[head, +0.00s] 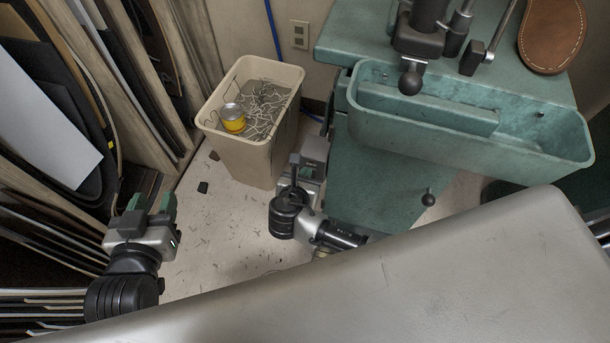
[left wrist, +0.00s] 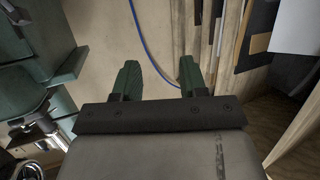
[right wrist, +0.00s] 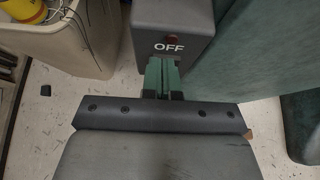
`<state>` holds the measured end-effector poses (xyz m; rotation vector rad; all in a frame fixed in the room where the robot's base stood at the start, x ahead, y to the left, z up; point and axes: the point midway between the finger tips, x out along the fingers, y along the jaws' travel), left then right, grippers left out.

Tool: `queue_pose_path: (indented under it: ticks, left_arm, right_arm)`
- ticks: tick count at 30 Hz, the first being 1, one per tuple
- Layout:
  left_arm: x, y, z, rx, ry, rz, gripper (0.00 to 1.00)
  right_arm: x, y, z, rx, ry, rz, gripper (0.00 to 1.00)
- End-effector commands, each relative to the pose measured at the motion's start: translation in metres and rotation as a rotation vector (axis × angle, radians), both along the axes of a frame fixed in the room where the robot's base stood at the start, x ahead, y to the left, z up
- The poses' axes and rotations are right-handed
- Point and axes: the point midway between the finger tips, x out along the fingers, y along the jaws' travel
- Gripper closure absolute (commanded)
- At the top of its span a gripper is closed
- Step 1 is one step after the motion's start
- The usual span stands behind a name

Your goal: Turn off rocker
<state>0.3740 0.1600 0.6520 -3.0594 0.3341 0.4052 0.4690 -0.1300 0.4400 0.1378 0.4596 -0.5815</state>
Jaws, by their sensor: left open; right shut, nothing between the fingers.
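A dark grey switch box marked OFF (right wrist: 165,22) is at the top of the right wrist view. A small dark red part (right wrist: 173,39) shows beside the lettering; I cannot tell how the rocker is tilted. My right gripper (right wrist: 162,66) is shut and empty, its green fingertips at the lower edge of the box face. I cannot tell whether they touch it. In the head view the box (head: 315,149) is at the left side of the green machine, with my right gripper just below it. My left gripper (head: 151,203) is open and empty, far left of the box.
The green machine (head: 385,190) with its trough (head: 470,135) stands right of the box. A beige bin (head: 245,160) with wire scraps and a yellow can (head: 232,118) stands to the left. Sheet racks (head: 150,90) line the left. Littered floor lies open between my grippers.

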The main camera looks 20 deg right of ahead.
Motion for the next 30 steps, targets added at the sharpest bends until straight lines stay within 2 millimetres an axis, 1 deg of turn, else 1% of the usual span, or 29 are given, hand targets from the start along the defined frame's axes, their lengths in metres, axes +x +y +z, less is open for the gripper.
queue_pose_path:
  ticks: [14,30]
  left_arm:
    - [-0.010,0.006,-0.017,0.035,0.147,0.009,0.57]
    - [-0.027,0.014,-0.036,0.077,0.328,0.023,0.57]
  right_arm:
    - [0.000,0.000,0.005,0.000,0.000,0.000,1.00]
    - [0.000,0.000,0.010,0.000,0.000,0.000,1.00]
